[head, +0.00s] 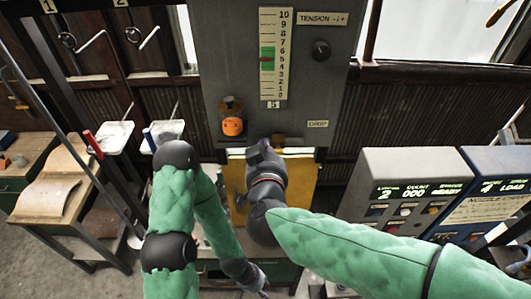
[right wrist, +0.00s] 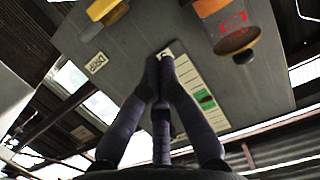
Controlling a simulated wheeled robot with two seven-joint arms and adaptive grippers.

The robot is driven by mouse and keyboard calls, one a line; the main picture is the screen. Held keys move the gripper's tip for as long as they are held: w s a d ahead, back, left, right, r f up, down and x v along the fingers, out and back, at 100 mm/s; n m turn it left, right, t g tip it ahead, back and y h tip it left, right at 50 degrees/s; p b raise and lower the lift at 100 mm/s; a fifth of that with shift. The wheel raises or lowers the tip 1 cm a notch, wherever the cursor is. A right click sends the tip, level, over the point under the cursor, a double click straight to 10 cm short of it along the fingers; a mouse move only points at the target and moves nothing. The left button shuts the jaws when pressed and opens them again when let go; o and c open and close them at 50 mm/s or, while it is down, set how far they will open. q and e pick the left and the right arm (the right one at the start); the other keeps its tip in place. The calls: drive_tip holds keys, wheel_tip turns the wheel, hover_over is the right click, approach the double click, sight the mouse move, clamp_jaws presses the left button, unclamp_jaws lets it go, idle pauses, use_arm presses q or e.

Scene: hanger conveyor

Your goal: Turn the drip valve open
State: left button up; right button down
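The grey panel (head: 215,60) carries a DRIP label (head: 318,124), which also shows in the right wrist view (right wrist: 97,62). A small brass-yellow fitting (right wrist: 106,10), probably the drip valve, sits near that label at the top edge of the right wrist view. In the head view only a brownish bit of it (head: 279,138) shows beside my gripper. My right gripper (head: 262,146) is in front of the panel's lower edge. Its fingers converge at the tips (right wrist: 160,62), with nothing seen between them. My left gripper (head: 258,285) hangs low, away from the panel; its fingers are too small to read.
An orange-labelled jar (head: 231,122) is on the panel's lower left. A tension scale (head: 275,60) and a dark knob (head: 320,48) are above. Grey (head: 405,165) and blue (head: 495,165) machine boxes stand at right. White trays (head: 113,136) are at left.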

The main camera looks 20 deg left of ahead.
drive_tip(key=w+a+f, duration=0.2)
drive_tip(key=w+f, duration=0.3)
drive_tip(key=shift+f, duration=0.2)
drive_tip(key=shift+w, duration=0.1)
drive_tip(key=shift+a+f, duration=0.15)
drive_tip(key=shift+f, duration=0.6)
